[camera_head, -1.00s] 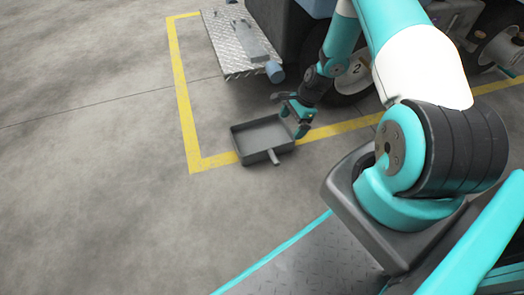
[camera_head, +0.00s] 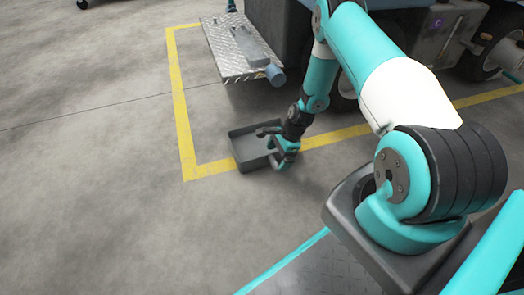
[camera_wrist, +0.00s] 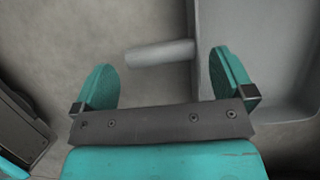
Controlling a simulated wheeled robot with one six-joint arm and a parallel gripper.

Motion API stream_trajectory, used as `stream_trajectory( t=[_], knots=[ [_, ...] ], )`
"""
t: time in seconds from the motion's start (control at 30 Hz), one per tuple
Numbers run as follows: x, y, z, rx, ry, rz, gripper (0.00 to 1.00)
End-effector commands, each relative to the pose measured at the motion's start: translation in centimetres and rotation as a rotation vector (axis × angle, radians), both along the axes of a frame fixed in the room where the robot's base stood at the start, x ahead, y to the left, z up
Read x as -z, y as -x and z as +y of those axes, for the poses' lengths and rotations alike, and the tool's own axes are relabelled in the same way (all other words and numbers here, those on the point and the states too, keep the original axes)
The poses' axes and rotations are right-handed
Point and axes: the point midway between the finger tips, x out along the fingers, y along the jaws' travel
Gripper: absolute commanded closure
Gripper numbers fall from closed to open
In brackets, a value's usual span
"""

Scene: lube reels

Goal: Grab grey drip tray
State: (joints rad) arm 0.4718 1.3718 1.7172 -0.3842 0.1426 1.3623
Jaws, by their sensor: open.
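The grey drip tray (camera_head: 246,148) lies on the floor at the corner of the yellow line, a shallow open box. In the head view my gripper (camera_head: 276,157) is low at the tray's near right side and hides part of it and its handle. In the wrist view the tray (camera_wrist: 270,80) fills the right side, and its short round handle (camera_wrist: 160,53) points left, just ahead of the gap between my fingertips. My gripper (camera_wrist: 162,78) is open with nothing between its fingers. The right finger is close to the tray wall; I cannot tell if they touch.
A yellow floor line (camera_head: 183,128) runs around the tray's spot. A vehicle with a metal tread step (camera_head: 234,50) stands behind it, with a wheel (camera_head: 345,90) close to my arm. The concrete floor to the left is clear.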

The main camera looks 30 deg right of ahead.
Motion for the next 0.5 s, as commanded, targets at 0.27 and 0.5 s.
stream_trajectory(
  t=[0.27, 0.5],
  knots=[
    [3.8, -0.4, 1.2, 0.0, 0.0, 0.0, 0.0],
    [3.6, -0.5, 1.2, 0.0, 0.0, -0.001, 0.05]
  ],
)
